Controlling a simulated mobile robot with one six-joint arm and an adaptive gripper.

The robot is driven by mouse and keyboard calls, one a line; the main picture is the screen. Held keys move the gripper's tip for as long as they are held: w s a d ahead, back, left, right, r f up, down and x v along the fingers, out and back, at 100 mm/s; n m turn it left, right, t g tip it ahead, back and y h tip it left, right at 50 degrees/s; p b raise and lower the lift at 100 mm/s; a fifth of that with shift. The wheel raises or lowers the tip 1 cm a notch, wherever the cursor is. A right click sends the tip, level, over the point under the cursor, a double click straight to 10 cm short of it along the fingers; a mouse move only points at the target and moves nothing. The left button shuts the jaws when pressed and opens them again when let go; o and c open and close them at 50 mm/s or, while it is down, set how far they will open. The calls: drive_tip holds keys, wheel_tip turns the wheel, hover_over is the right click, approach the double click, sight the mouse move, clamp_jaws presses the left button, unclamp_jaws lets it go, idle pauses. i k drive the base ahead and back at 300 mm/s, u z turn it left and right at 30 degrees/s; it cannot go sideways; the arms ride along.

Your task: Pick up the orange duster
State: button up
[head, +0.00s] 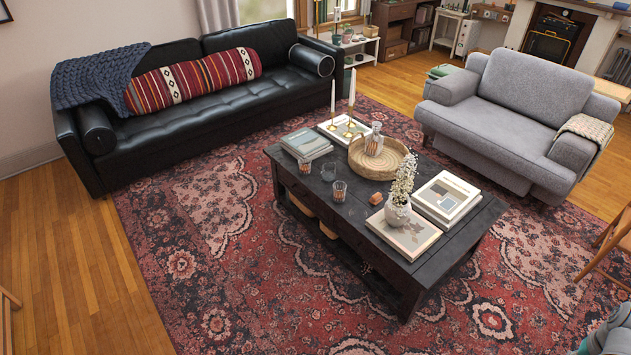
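I cannot make out a clear orange duster in the head view. The nearest match in colour is a small orange-brown block (376,199) on the dark coffee table (345,222). It lies between a patterned glass and the white vase; I cannot tell whether it is a duster. A grey and teal part of my arm shows at the bottom right corner. My gripper's fingers are not visible.
The table also holds a round woven tray (357,160), a vase with white flowers (398,212), books (446,197), glasses and candlesticks. A black sofa (200,105) and a grey armchair (525,105) stand behind.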

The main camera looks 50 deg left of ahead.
sight(376, 199)
drive_tip(key=u, duration=1.75)
